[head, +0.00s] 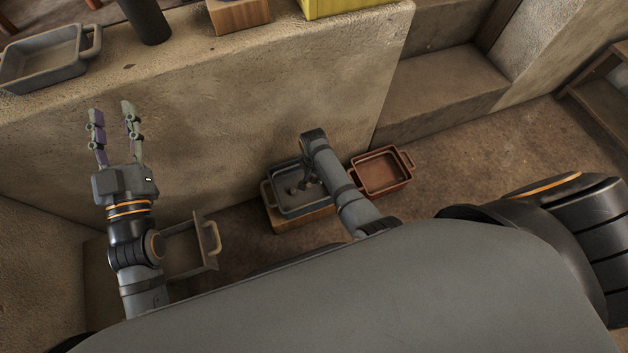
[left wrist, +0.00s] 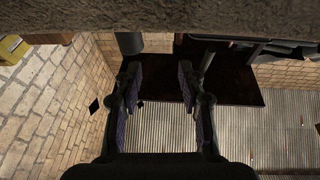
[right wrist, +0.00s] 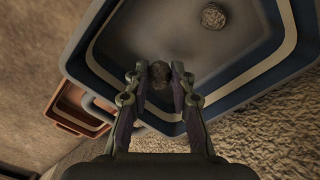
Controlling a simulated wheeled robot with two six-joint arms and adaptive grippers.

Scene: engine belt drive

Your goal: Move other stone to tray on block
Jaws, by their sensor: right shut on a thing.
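A blue-grey tray (head: 306,209) sits on a wooden block (head: 304,222) on the floor against the wall. In the right wrist view, one rough grey stone (right wrist: 213,16) lies in this tray (right wrist: 125,62). My right gripper (right wrist: 159,76) is shut on a second, darker stone (right wrist: 160,72) over the tray's near side. Whether that stone touches the tray's floor, I cannot tell. In the head view my right arm partly hides the tray and gripper. My left gripper (head: 112,112) is open and empty, raised in front of the wall; it also shows in the left wrist view (left wrist: 160,75).
A red-brown tray (head: 381,174) stands on the floor just right of the block. Another grey tray (head: 42,62), a dark cylinder (head: 146,20) and a wooden block (head: 240,14) stand on the ledge. A handled tray (head: 190,250) is low at the left.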

